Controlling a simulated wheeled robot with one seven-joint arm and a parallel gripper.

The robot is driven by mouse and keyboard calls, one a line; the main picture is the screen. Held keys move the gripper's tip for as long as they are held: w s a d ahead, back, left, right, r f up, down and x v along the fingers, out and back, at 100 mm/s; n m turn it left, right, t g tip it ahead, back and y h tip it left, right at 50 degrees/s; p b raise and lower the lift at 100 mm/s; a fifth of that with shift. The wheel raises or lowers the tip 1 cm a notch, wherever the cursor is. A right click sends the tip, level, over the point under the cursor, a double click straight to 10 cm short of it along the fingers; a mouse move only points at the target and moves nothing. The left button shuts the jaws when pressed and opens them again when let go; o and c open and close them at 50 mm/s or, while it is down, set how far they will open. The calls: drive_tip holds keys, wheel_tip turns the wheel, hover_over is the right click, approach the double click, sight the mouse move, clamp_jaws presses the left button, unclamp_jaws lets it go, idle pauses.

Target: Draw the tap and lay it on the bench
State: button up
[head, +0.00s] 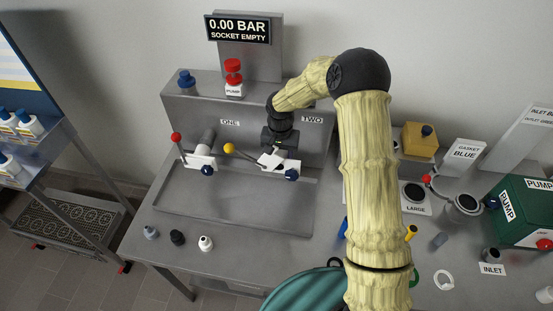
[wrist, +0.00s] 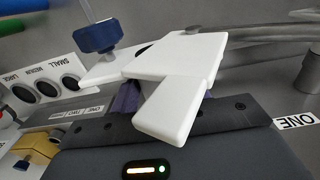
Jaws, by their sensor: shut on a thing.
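My gripper (head: 277,153) is at the outlet under the label TWO, pointing down over the steel trough. It is shut on a white tap (wrist: 175,55), whose broad angled body fills the middle of the wrist view. In the head view a lever with a yellow ball (head: 229,148) reaches left from it, and a blue knob (head: 291,174) shows at its right. My fingertips are mostly hidden beneath the white body. I cannot tell whether the tap is clear of its seat. The grey bench (head: 225,262) extends in front of the trough.
At ONE stands another white tap (head: 200,160) with a red-balled lever. Three small stoppers, including a white one (head: 205,243), stand at the bench's front left. A display (head: 238,29) reads 0.00 BAR, SOCKET EMPTY. A green pump (head: 520,212) stands at the right.

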drive_tip(key=shift+s+a+b, duration=0.15)
drive_tip(key=shift+s+b, duration=0.1)
drive_tip(key=shift+s, duration=0.55)
drive_tip(key=shift+s+a+b, duration=0.15)
drive_tip(key=shift+s+b, duration=0.1)
drive_tip(key=shift+s, duration=0.55)
idle(0.9)
drive_tip(key=s, duration=0.2)
drive_tip(key=s+a+b, duration=0.1)
drive_tip(key=s, duration=0.1)
drive_tip(key=shift+s+b, duration=0.3)
drive_tip(key=shift+s, duration=0.1)
idle(0.6)
drive_tip(key=shift+d+f, duration=0.1)
